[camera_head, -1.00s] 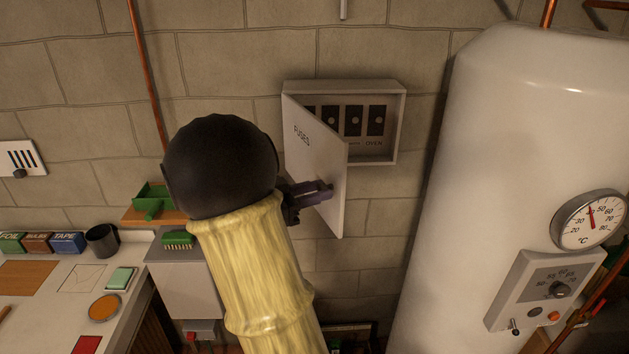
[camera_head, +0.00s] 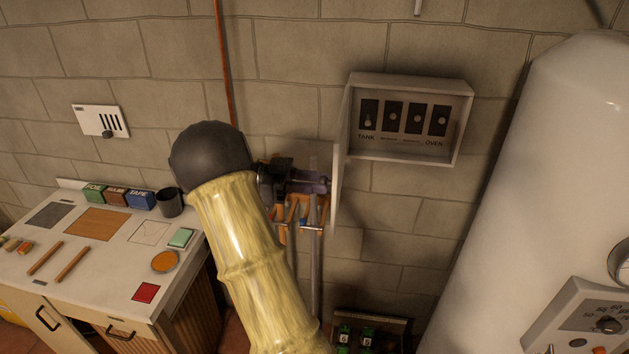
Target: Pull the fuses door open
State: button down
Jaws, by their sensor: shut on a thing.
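The fuses box (camera_head: 458,140) is a pale grey cabinet on the stone wall, its inside showing several dark switches with labels such as TANK and OVEN. Its door (camera_head: 338,165) is swung wide open on the left side and shows nearly edge-on, standing out from the wall. My gripper (camera_head: 322,184) is at the door's left face, near its lower half, and is shut. The handle between the fingers is hidden or too small to make out. My black wrist and yellow arm link reach up from below, left of the door.
A white tank (camera_head: 540,190) with a control panel stands at the right. A workbench (camera_head: 110,275) with blocks, a dark cup (camera_head: 169,203) and flat items is at the left. A rack of tools (camera_head: 295,215) hangs behind my gripper. A crate with green items (camera_head: 365,335) is below.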

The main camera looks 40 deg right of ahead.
jog(key=shift+r, duration=0.2)
jog(key=c, duration=1.1)
grip_release()
jog(key=shift+f, duration=0.1)
jog(key=shift+c, duration=0.2)
jog(key=shift+w, duration=0.1)
jog(key=b+v, duration=0.1)
jog(key=v, duration=1.6)
jog(key=shift+w, duration=0.1)
